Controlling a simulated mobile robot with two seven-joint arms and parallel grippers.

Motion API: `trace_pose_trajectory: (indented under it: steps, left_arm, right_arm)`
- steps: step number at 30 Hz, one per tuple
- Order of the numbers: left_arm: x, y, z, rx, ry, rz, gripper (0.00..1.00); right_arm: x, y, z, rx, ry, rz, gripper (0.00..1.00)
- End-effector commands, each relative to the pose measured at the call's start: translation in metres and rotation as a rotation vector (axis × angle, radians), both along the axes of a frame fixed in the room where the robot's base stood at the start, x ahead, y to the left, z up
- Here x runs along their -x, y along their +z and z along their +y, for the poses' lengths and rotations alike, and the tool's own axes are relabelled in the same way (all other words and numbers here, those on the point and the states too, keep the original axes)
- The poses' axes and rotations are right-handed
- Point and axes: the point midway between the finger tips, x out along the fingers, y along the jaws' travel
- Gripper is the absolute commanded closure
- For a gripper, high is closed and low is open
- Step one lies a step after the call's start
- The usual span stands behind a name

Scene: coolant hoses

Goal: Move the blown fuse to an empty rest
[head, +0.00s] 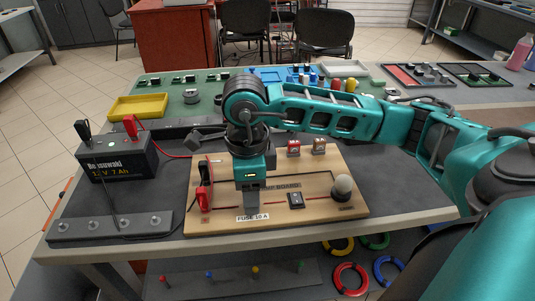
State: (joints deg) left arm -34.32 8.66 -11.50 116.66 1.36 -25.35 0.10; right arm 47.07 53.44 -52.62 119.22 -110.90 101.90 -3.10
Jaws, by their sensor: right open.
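My right gripper (250,205) points down over the front left part of the wooden fuse board (340,212), just behind the "FUSE 10 A" label (253,217). Its jaws are open. It hides whatever sits behind that label, so I cannot see a fuse there or whether the jaws are around one. A red fuse-like piece (293,148) and a brown one (319,146) stand side by side at the board's back edge. I cannot tell which fuse is blown, and no empty rest shows clearly. My left gripper is not in view.
A black 12 V battery (116,157) with clips stands left of the board. Red clips (205,187) rise at the board's left edge. A switch (296,200) and a round lamp (342,187) sit right of my gripper. A grey strip (110,228) lies front left.

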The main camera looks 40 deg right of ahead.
Motion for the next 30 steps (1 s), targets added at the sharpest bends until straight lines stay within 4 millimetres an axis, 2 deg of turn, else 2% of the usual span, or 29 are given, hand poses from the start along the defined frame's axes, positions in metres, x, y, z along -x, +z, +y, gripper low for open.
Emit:
trace_pose_trajectory:
  steps: [23, 30]
  left_arm:
    - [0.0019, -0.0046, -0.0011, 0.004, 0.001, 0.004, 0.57]
    - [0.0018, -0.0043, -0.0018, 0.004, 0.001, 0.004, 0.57]
  right_arm:
    - [0.0, 0.0001, -0.0002, 0.0, 0.0, 0.0, 0.45]
    - [0.0, 0.0, -0.0002, 0.0, 0.0, 0.0, 0.68]
